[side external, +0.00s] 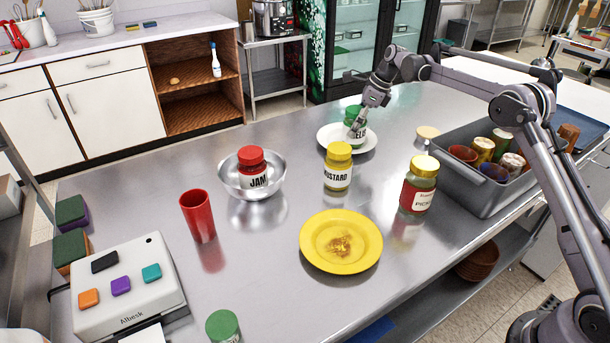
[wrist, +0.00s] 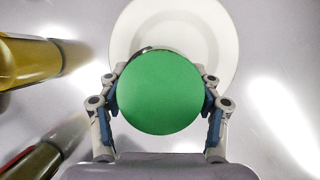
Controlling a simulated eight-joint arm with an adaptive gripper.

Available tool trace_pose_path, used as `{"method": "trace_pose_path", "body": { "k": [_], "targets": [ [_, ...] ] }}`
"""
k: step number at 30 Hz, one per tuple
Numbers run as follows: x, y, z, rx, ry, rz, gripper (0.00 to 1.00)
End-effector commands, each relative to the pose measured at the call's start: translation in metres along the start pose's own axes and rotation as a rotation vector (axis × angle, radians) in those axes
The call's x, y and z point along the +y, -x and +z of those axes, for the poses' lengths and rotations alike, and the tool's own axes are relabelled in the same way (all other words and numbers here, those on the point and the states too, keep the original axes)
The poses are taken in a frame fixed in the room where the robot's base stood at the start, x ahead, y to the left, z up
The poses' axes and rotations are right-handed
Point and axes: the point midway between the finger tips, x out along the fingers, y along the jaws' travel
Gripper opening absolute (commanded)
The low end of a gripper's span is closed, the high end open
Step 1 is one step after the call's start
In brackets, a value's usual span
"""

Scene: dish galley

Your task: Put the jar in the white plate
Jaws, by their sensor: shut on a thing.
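A jar with a green lid (side external: 352,112) and a label partly reading "EL" is at the white plate (side external: 328,140). In the side view the jar overlaps the plate; I cannot tell whether its base touches it. My gripper (side external: 361,127) is shut on this jar. In the wrist view the round green lid (wrist: 159,92) fills the space between the fingers of my gripper (wrist: 160,100). The white plate (wrist: 222,40) shows beyond the lid, toward the top of that view. The lid hides the jar's body there.
A yellow-lidded mustard jar (side external: 338,172) and a pickle jar (side external: 418,188) stand near the white plate. A metal bowl (side external: 270,187) holds a jam jar (side external: 253,173). A stained yellow plate (side external: 368,258), red cup (side external: 199,220) and grey bin (side external: 458,192) are on the counter.

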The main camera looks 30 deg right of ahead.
Motion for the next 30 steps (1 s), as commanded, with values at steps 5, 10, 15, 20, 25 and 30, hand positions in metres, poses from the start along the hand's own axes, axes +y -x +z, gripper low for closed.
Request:
{"method": "trace_pose_path", "body": {
  "k": [5,10,15,20,25,30],
  "targets": [
    [0.000,-0.003,-0.001,0.000,0.000,0.000,0.76],
    [0.000,-0.003,-0.001,0.000,0.000,0.000,0.87],
    [0.000,-0.003,-0.001,0.000,0.000,0.000,0.87],
    [0.000,0.003,0.001,0.000,0.000,0.000,0.87],
    [0.000,0.029,0.001,0.000,-0.002,0.000,0.87],
    [0.000,0.064,0.001,0.000,-0.001,0.000,0.87]
  ]
}}
